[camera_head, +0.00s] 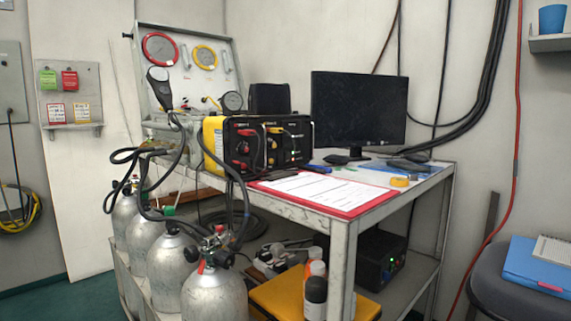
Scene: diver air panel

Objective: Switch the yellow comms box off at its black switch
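The yellow comms box (213,135) stands on the left part of the metal table. It has yellow sides and a black front panel with red knobs, red plugs and small white labels. A dark cable hangs from its front left. The black switch is too small and too dark against the black panel for me to pick out, so its position cannot be read. Neither of my grippers is in view.
A red clipboard (370,206) with paper lies in front of the box on the table (295,213). A black monitor (358,108) stands behind, right. Gas cylinders (213,297) with hoses stand at left below the table edge. A gauge panel (182,75) rises behind the box.

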